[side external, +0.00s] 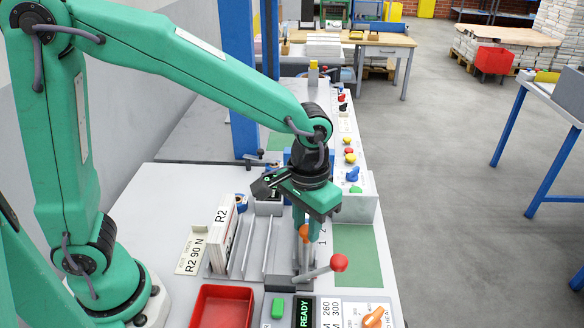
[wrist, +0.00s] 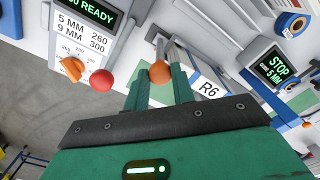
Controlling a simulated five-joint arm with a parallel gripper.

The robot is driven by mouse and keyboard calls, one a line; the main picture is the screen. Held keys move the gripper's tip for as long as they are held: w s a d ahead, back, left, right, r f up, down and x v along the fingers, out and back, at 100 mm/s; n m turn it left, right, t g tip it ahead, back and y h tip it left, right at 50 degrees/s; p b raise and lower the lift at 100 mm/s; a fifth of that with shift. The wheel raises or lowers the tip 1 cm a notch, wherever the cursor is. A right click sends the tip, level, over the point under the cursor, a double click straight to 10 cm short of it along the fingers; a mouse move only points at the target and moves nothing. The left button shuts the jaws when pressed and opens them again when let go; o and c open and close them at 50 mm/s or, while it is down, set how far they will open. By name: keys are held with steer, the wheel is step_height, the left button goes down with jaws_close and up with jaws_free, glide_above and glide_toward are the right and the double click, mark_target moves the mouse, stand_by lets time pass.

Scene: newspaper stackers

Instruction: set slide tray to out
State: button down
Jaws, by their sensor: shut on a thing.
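My gripper (side external: 303,250) points down at the front right of a grey slotted metal rack (side external: 250,250). Its fingers are shut on an orange ball knob (wrist: 160,72), which shows between the green fingers in the wrist view. The orange knob also shows in the side view (side external: 304,232), partly covered by the fingers. Which part is the slide tray I cannot tell for sure; the knob's stem and what it is fixed to are mostly hidden by the gripper. A lever with a red ball (side external: 339,262) stands just to the right of the fingers, apart from them.
A panel reading READY (side external: 304,313) with an orange dial (side external: 374,317) lies in front. A red bin (side external: 222,305) is at the front left. Upright R2 plates (side external: 222,235) stand in the rack. A green mat (side external: 355,252) lies to the right, mostly bare.

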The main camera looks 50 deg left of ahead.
steer(key=shift+s+d+r, duration=0.1)
steer(key=shift+s+d, duration=0.7)
steer(key=c, duration=1.2)
jaws_free()
steer(key=shift+r, duration=3.9)
steer(key=s+a+t, duration=0.2)
steer(key=s+a, duration=0.1)
steer(key=a, duration=0.3)
steer(key=s+a+r+t, duration=0.1)
steer(key=s+a, duration=0.2)
steer(key=a, duration=0.3)
steer(key=s+a+r+t, duration=0.1)
steer(key=s+a+t, duration=0.1)
steer(key=a, duration=0.4)
steer(key=shift+s+a+r+t, duration=0.15)
steer(key=shift+s+t, duration=0.15)
steer(key=shift+s, duration=0.15)
